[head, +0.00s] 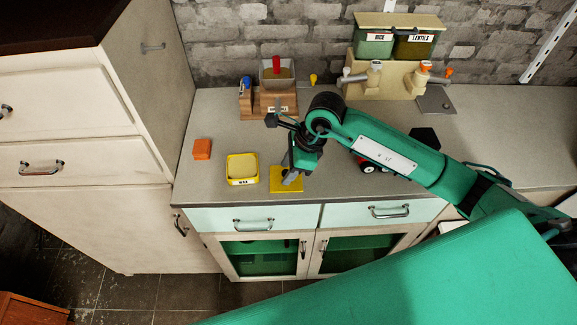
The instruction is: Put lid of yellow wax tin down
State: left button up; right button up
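The yellow wax tin (242,181) stands open on the grey counter, with a label on its front and pale yellow contents. Its yellow lid (278,187), a flat square, is just right of the tin near the counter's front edge. My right gripper (291,180) points down over the lid, its grey fingers overlapping the lid's right part. I cannot tell whether the fingers are shut on it, or whether the lid rests on the counter or hangs slightly above. My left gripper is not in view.
An orange block (202,149) lies left of the tin. A wooden box (277,100) with a red-topped bin stands behind. Rice and lentils dispensers (393,80) are at the back right. A tall white cabinet (90,130) bounds the left. Counter (218,125) behind the tin is clear.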

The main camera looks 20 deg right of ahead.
jog(key=b+v, duration=0.3)
jog(key=v, duration=0.9)
jog(key=shift+b, duration=0.35)
jog(key=shift+s, duration=0.1)
